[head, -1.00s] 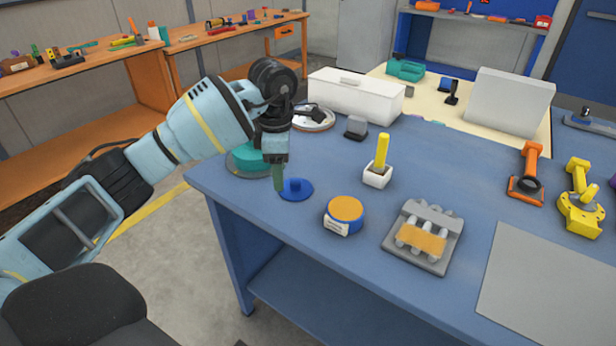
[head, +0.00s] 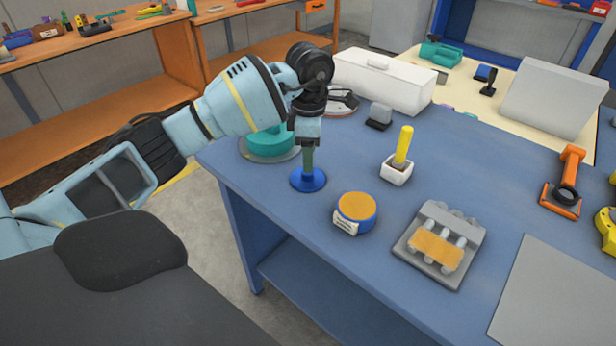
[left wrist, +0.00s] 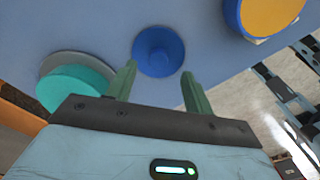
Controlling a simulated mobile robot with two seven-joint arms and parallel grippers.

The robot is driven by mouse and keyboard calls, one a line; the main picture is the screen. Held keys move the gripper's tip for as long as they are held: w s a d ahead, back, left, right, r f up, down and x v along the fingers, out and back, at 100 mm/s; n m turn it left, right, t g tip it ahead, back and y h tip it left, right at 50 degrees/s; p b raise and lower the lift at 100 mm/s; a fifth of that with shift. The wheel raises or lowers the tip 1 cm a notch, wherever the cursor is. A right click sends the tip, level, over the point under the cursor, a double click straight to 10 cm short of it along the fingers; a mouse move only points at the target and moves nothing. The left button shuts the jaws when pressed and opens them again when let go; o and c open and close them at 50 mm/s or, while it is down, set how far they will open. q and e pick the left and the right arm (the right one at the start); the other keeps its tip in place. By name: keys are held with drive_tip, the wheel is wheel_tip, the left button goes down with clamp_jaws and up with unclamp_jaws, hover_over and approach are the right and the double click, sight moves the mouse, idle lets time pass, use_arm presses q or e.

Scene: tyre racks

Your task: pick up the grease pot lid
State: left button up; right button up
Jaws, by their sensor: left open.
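The grease pot lid (head: 308,180) is a round blue disc with a small knob, lying flat on the blue bench. My left gripper (head: 308,172) points down right over it; in the head view its fingers hide the knob. In the left wrist view the lid (left wrist: 158,52) lies beyond the two green fingertips, and the left gripper (left wrist: 158,85) is open with its fingers apart on either side of the knob's line. The grease pot (head: 355,212), blue with an orange top and a white label, stands to the right of the lid. My right gripper is not seen.
A teal round thing on a grey disc (head: 268,142) sits just behind the lid. A white holder with a yellow handle (head: 398,170), a grey fixture (head: 440,242) and a white box (head: 383,80) stand on the bench. The bench's left edge is close by.

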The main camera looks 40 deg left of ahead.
sight(308, 176)
use_arm(q)
wheel_tip(308, 176, down, 5)
drive_tip(key=shift+w+f, duration=0.1)
idle(0.3)
drive_tip(key=c, duration=1.1)
drive_tip(key=shift+o, duration=0.2)
